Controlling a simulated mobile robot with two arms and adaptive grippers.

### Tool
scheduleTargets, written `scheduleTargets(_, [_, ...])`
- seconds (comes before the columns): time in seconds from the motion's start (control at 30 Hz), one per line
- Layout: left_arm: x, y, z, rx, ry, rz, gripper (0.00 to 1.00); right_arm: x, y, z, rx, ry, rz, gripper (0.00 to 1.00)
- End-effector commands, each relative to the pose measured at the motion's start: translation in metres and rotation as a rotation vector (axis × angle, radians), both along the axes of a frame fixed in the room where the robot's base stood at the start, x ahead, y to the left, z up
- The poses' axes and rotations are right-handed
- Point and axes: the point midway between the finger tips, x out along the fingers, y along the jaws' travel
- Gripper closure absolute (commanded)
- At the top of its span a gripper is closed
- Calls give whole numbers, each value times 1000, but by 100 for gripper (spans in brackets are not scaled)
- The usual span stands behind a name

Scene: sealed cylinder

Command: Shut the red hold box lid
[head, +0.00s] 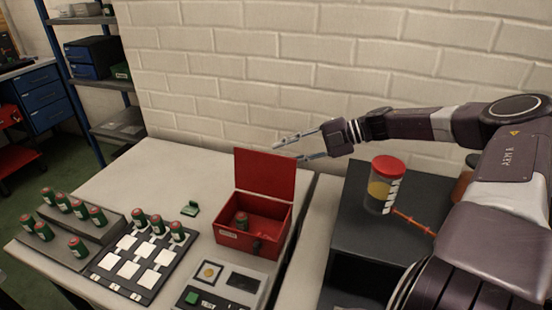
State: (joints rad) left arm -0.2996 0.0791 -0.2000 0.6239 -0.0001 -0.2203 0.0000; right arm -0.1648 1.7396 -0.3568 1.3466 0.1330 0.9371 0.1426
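The red hold box (231,238) stands on the white bench with its lid (265,173) raised, upright at the back. A small green cylinder with a red top (242,221) is inside the box, towards its left. My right gripper (287,149) comes in from the right, above and behind the lid. Its two fingers point left and are spread apart with nothing between them. I cannot tell from this view whether a finger touches the lid's upper right edge. My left gripper is not in view.
Several green cylinders stand on a grey rack (55,253) and on a board with white squares (139,285). A device with a green button (228,287) sits in front of the box. A red-lidded jar (381,188) stands on a dark cabinet at right. A brick wall is behind.

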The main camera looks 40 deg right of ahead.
Motion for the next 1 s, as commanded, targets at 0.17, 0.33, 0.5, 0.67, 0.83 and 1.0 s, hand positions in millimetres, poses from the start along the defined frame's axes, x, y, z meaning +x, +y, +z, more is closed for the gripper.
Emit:
scheduleTargets(0.17, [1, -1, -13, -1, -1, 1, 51, 10, 9, -10, -2, 2, -1, 74])
scheduleTargets(0.33, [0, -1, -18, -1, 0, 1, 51, 17, 15, -12, -1, 2, 0, 74])
scheduleTargets(0.5, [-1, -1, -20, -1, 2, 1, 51, 20, 18, -12, -1, 0, -1, 74])
scheduleTargets(0.67, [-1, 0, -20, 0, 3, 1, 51, 21, 18, -11, -1, 0, -1, 74])
scheduleTargets(0.83, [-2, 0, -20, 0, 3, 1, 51, 21, 18, -11, -1, -1, 0, 80])
scheduleTargets(1.0, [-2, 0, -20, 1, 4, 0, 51, 21, 18, -11, -1, -1, -1, 99])
